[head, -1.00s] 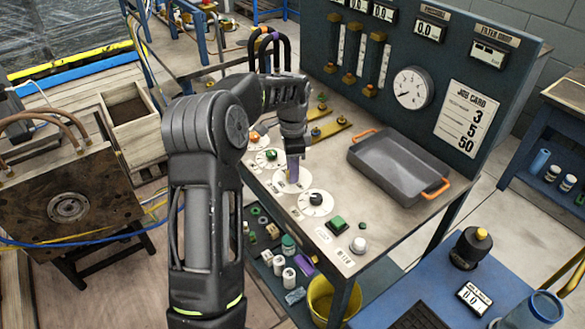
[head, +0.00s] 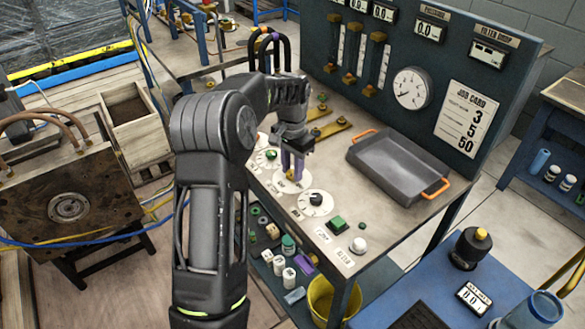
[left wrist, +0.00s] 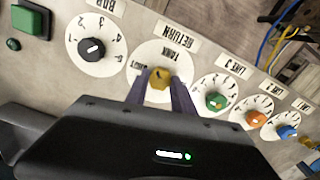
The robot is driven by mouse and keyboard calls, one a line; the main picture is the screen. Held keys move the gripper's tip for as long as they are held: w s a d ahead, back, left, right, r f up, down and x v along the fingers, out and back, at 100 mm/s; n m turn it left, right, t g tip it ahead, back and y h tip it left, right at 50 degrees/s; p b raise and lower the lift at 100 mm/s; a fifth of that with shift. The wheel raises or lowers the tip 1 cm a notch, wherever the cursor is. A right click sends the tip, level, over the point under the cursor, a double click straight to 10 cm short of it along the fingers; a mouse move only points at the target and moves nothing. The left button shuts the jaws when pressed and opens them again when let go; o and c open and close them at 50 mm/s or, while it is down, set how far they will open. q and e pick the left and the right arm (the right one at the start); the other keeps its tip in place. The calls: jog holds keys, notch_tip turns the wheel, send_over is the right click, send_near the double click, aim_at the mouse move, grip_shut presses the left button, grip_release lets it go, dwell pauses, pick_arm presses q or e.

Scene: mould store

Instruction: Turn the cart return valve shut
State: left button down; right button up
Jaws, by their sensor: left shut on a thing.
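The return valve is a yellow knob (left wrist: 159,80) on a round white dial (left wrist: 142,62), with a RETURN label beside it in the left wrist view. The dial carries the word TANK and another word, partly covered. My left gripper (left wrist: 158,76) has its two purple fingers on either side of the knob, shut on it. In the head view the left gripper (head: 291,174) points down onto the cart's top, and its fingers largely hide the knob. My right gripper is in neither view.
A black BAR knob (left wrist: 92,47) and a green button (left wrist: 28,20) lie to one side. Green (left wrist: 216,101), orange (left wrist: 255,118) and blue (left wrist: 287,131) line knobs sit close on the other side. A grey tray (head: 395,170) with orange handles stands behind on the cart.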

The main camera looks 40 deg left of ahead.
aim_at(292, 172)
pick_arm(q)
jog(key=n, duration=0.5)
jog(key=shift+n, duration=0.3)
jog(key=n, duration=0.4)
jog(key=shift+n+p, duration=0.35)
jog(key=shift+n, duration=0.05)
jog(key=c, duration=1.1)
grip_release()
notch_tip(292, 172, up, 8)
jog(key=shift+f+b, duration=0.1)
jog(key=shift+b, duration=0.25)
